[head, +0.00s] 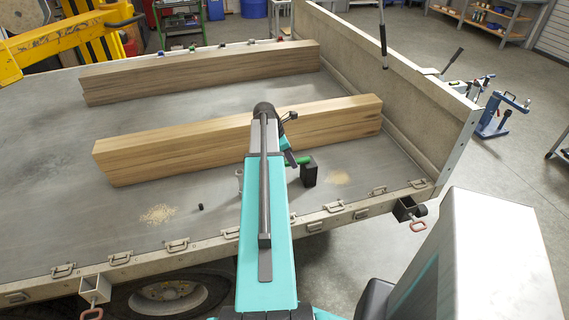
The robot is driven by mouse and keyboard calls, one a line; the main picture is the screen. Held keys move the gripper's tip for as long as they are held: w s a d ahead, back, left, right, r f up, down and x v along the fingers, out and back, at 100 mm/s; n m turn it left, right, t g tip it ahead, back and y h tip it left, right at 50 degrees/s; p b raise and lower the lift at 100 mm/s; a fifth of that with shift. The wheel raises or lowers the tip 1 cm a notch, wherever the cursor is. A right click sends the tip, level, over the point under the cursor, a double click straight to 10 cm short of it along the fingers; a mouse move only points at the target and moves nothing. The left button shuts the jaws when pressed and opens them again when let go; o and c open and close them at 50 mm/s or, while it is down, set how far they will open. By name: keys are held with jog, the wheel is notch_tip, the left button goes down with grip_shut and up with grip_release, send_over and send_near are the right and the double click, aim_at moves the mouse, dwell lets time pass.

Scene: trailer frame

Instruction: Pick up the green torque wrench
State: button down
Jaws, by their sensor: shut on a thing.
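A short green piece of the green torque wrench (298,162) shows just right of my teal arm, above the grey trailer bed (235,205). The rest of it is hidden behind my arm or too small to make out. My gripper (292,159) is at this green piece, shut on it, and partly hidden by my own wrist. A dark block-like part (309,173) shows at the right end of the green piece. I cannot tell whether it touches the bed.
Two long wooden beams lie across the bed, a near one (150,155) just behind my gripper and a far one (200,70). A side wall (400,100) closes the right end. Sawdust (158,214) and a small black piece (201,207) lie on the bed. Latches (178,246) line the near edge.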

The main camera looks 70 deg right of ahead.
jog(key=shift+r, duration=0.2)
jog(key=shift+r+b, duration=0.65)
jog(key=shift+r, duration=0.8)
jog(key=s+a+r+b, duration=0.1)
jog(key=s+a+b, duration=0.4)
jog(key=a, duration=0.8)
jog(key=a+b, duration=0.1)
jog(key=b, duration=0.3)
jog(key=shift+s+a+r, duration=0.2)
jog(key=shift+s+a, duration=0.05)
jog(key=shift+a, duration=0.1)
jog(key=shift+a+r, duration=0.15)
